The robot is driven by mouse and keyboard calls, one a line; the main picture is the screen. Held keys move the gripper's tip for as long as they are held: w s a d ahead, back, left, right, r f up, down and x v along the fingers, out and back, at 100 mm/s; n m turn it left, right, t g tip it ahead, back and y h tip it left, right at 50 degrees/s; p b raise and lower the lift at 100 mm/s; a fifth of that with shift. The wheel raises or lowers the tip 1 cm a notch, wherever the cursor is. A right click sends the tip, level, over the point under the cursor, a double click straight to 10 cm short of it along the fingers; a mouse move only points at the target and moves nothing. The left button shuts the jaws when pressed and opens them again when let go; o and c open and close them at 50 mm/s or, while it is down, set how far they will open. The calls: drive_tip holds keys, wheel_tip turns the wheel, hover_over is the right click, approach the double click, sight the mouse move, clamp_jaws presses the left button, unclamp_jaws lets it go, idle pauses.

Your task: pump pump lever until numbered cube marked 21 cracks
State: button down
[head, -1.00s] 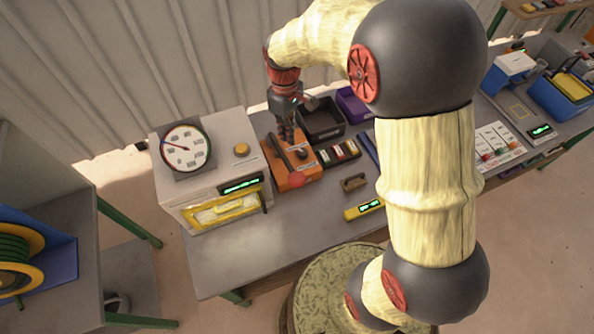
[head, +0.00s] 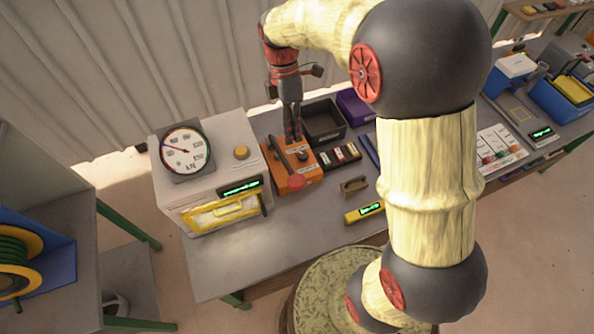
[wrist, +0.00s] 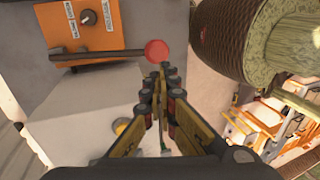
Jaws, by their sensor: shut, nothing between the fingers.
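The pump lever (head: 280,158) is a dark rod with a red knob (head: 296,182), on an orange pump base (head: 310,172). In the wrist view the lever (wrist: 100,54) runs across to the red knob (wrist: 156,51). My gripper (head: 292,138) is shut and empty, pointing down over the far part of the orange base. In the wrist view its fingertips (wrist: 165,72) appear just beside the knob; I cannot tell whether they touch anything. The grey press (head: 180,195) has a yellow-framed window (head: 222,211). The cube marked 21 cannot be made out.
A round gauge (head: 185,149) and a yellow button (head: 241,152) sit on the press. Dark bins (head: 323,120), a brown handled block (head: 353,185) and a yellow display unit (head: 364,213) are right of the pump. The front of the bench is clear.

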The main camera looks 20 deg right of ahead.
drive_tip(key=x, duration=1.4)
drive_tip(key=s+f+t+b, duration=0.2)
drive_tip(key=s+f+b, duration=0.1)
drive_tip(key=f+b, duration=0.4)
wheel_tip(320, 180, down, 3)
drive_tip(key=shift+s+f+t, duration=0.1)
drive_tip(key=shift+s+t, duration=0.2)
drive_tip(key=shift+s, duration=0.15)
wheel_tip(320, 180, up, 14)
drive_tip(key=p, duration=0.4)
hover_over(298, 180)
drive_tip(key=s, duration=0.2)
drive_tip(key=shift+s+d+f, duration=0.15)
drive_tip(key=shift+d, duration=0.15)
drive_tip(key=shift+r, duration=0.7)
